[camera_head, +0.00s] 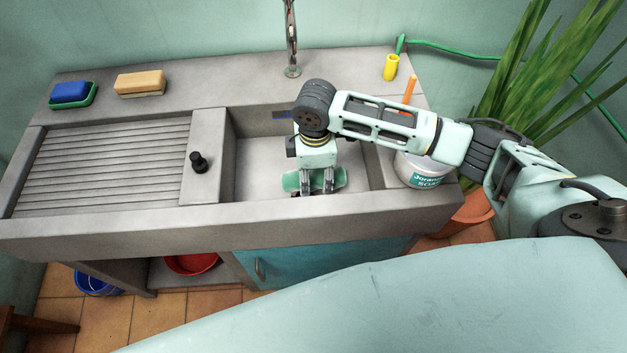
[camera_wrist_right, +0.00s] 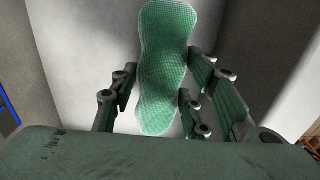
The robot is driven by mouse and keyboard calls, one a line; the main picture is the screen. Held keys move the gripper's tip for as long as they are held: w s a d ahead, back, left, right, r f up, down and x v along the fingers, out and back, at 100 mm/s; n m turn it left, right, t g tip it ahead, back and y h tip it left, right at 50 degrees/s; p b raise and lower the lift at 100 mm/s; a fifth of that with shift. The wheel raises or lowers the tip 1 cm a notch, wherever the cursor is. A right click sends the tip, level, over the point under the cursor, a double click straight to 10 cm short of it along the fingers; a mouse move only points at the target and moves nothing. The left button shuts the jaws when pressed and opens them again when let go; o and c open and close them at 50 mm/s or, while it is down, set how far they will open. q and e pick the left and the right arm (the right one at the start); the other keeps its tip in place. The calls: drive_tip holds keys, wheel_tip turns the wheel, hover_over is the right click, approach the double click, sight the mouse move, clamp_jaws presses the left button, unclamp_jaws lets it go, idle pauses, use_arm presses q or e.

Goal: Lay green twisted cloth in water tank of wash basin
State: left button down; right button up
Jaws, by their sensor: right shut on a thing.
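The green twisted cloth (camera_head: 291,181) is held in my right gripper (camera_head: 316,190), over the water tank (camera_head: 262,160) of the wash basin. In the right wrist view the cloth (camera_wrist_right: 163,60) is long and narrow at the middle, with the gripper's fingers (camera_wrist_right: 158,98) on either side of it. The pale tank floor (camera_wrist_right: 90,60) shows behind it. I cannot tell whether the cloth touches the floor. My left gripper does not show.
The ribbed drainboard (camera_head: 95,165) lies left of the tank, with a black plug (camera_head: 199,163) beside it. A tap (camera_head: 291,45) stands behind the tank. A white soap tub (camera_head: 420,171) is at the right under my arm.

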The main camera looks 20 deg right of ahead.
sight(315, 183)
drive_tip(key=shift+f, duration=0.35)
wheel_tip(315, 183, down, 3)
drive_tip(key=shift+f, duration=0.1)
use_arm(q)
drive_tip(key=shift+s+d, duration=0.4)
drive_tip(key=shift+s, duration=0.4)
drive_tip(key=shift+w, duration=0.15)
use_arm(e)
drive_tip(key=o, duration=1.3)
drive_tip(key=shift+f, duration=0.1)
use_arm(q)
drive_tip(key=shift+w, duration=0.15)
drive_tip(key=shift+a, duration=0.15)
